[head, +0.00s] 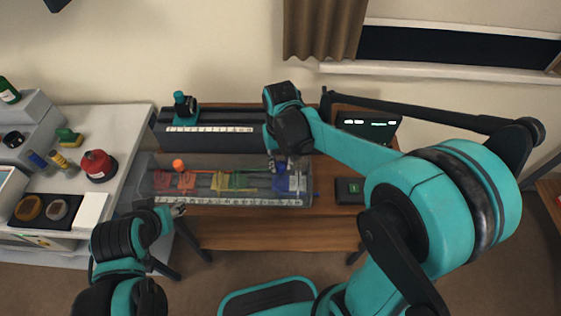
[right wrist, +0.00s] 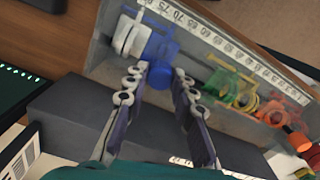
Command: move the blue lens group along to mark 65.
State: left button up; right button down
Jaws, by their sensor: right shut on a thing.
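The blue lens group (head: 281,182) stands near the right end of the clear trough (head: 150,192). In the right wrist view the blue lens group (right wrist: 160,45) is beside the white lens piece (right wrist: 128,36), close to the high-numbered end of the scale (right wrist: 222,42). I cannot tell exactly which mark it is at. My right gripper (head: 276,165) reaches down from above. In its wrist view the right gripper (right wrist: 158,75) is shut on the blue knob of the group. My left gripper (head: 178,210) is near the trough's front left corner, apart from the lenses; its jaws are too small to read.
A second scale rail with a teal device (head: 185,106) is behind. A small display (head: 368,125) and dark box (head: 349,190) are at right. A side table holds tools.

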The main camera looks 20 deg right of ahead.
jog(key=shift+w+a, duration=0.2)
jog(key=shift+a, duration=0.5)
jog(key=shift+w+a, duration=0.2)
jog(key=shift+a, duration=0.5)
jog(key=c, duration=1.3)
grip_release()
jog(key=shift+o, duration=0.2)
notch_tip(320, 180, up, 12)
jog(key=shift+d, duration=0.1)
jog(key=s+d+f+t, duration=0.5)
jog(key=s+d+t, duration=0.2)
jog(key=s, duration=0.4)
jog(key=shift+s+d, duration=0.15)
